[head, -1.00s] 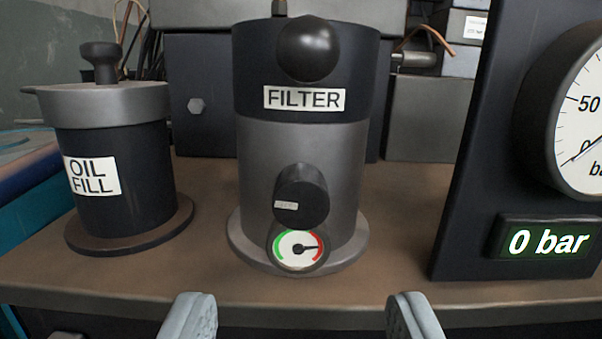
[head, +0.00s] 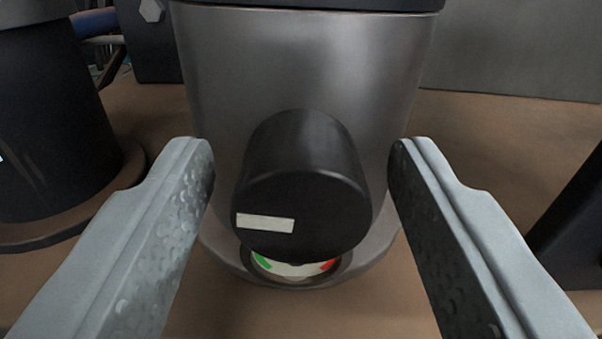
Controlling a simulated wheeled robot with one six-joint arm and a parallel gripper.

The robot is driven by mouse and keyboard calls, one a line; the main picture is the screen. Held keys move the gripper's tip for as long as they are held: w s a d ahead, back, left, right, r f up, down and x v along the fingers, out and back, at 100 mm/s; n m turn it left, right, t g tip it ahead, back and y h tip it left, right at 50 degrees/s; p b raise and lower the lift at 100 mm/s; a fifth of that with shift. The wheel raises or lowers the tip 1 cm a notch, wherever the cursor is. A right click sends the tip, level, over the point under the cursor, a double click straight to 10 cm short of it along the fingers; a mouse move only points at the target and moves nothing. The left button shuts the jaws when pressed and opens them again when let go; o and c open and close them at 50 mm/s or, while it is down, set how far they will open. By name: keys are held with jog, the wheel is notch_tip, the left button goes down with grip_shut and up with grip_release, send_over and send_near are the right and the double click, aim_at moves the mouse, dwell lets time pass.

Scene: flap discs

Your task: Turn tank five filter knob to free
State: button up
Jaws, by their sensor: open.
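The filter (head: 300,60) is a grey metal cylinder that fills the upper middle of the view. Its black round knob (head: 302,190) sticks out toward me, with a pale marker strip (head: 265,223) on the left part of its face, lying nearly level. Below the knob is a small dial (head: 295,268); green shows at its left and red at its right, and its needle is hidden behind the knob. My gripper (head: 302,155) is open, with one finger on each side of the knob and a gap on both sides.
A dark cylinder (head: 50,130) on a round base stands at the left. A dark panel edge (head: 575,220) stands at the right. A grey box (head: 510,50) is behind. The brown bench top (head: 480,150) is bare between them.

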jog(key=c, duration=1)
jog(key=shift+o, duration=0.2)
jog(key=shift+n, duration=0.8)
jog(key=o, duration=1)
jog(key=shift+c, duration=0.2)
jog(key=shift+s, duration=0.15)
jog(key=s, duration=1.7)
jog(key=shift+s, duration=0.1)
jog(key=shift+r, duration=0.1)
